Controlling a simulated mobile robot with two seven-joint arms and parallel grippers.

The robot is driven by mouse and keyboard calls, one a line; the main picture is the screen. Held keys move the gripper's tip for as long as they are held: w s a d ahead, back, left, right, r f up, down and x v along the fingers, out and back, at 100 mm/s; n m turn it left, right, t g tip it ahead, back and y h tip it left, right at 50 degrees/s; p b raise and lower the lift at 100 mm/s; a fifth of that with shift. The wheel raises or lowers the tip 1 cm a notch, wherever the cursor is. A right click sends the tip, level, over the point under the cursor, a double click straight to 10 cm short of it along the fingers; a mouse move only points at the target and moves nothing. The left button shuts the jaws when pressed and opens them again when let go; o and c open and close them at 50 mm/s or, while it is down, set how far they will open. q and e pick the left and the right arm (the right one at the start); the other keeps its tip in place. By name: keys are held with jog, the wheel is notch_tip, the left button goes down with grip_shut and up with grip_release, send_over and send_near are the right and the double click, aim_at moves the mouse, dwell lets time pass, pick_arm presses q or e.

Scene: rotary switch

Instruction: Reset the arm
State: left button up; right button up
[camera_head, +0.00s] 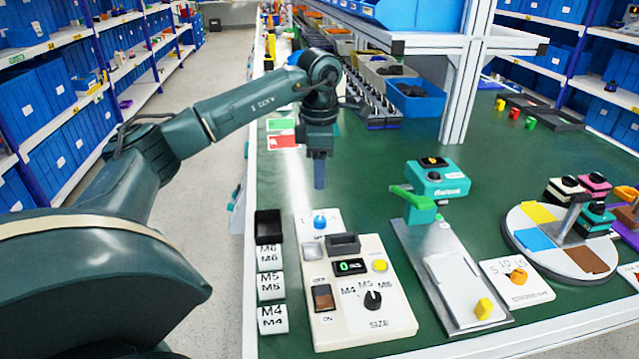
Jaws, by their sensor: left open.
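My left gripper (319,172) points down above the green bench, over the far end of the switch panels. Its fingers are seen edge-on. Below it is a small white panel with a blue rotary knob (320,222); the fingertips are above the knob and apart from it. A white control box (340,325) in front carries a black rotary knob (372,299) marked M4, M5, M6 and SIZE, a yellow button, a display and a brown rocker switch. Another panel to the right has an orange knob (517,277). My right gripper is not in view.
A teal device (437,178) on a grey stand is right of the control box. A round turntable (520,220) with coloured patches is farther right. Labelled blocks (271,287) line the left edge. A white post (468,80) and bins stand behind.

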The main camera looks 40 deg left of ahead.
pick_arm(q)
jog(key=shift+r, duration=0.35)
dwell(0.3)
